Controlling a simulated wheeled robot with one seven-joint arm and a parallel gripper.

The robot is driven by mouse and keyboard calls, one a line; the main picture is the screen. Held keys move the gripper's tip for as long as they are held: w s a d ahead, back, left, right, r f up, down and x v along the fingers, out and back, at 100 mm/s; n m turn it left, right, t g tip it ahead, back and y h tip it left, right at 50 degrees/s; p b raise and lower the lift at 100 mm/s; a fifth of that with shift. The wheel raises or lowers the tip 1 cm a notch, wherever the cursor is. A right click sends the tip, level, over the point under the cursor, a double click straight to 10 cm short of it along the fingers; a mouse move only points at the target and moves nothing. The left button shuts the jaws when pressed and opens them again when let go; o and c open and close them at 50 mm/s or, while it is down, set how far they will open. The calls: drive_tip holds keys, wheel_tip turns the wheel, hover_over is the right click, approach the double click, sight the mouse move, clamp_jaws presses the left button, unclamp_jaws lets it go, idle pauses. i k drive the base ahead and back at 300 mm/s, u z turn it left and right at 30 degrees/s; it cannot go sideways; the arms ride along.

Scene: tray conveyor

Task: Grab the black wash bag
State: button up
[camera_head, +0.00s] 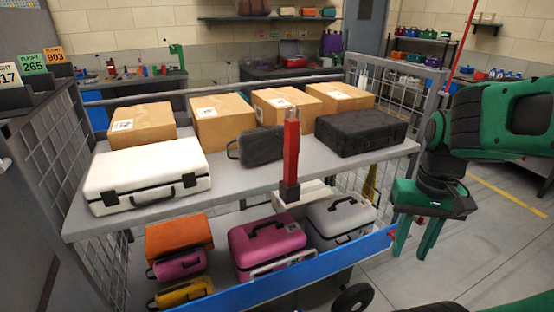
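A dark grey-black soft bag with a loop at its left end, which looks like the wash bag (262,146), lies on the upper shelf (240,180) of the cart. It is between the white case and the black hard case, in front of the cardboard boxes. A red upright post partly covers its right end. My gripper (416,245) hangs at the right, outside the cart and well away from the bag. Its green fingers point down and are apart, with nothing seen between them.
A white case (148,174) and a black case (361,132) flank the bag; several cardboard boxes (222,118) stand behind. The red post (291,150) rises at the front edge. Mesh side panels (396,90) bound the cart. Coloured cases, including a pink one (268,247), fill the lower shelf.

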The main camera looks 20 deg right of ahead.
sight(265, 144)
drive_tip(key=z, duration=0.05)
drive_tip(key=k, duration=0.45)
drive_tip(key=z, duration=0.35)
drive_tip(key=i, duration=1)
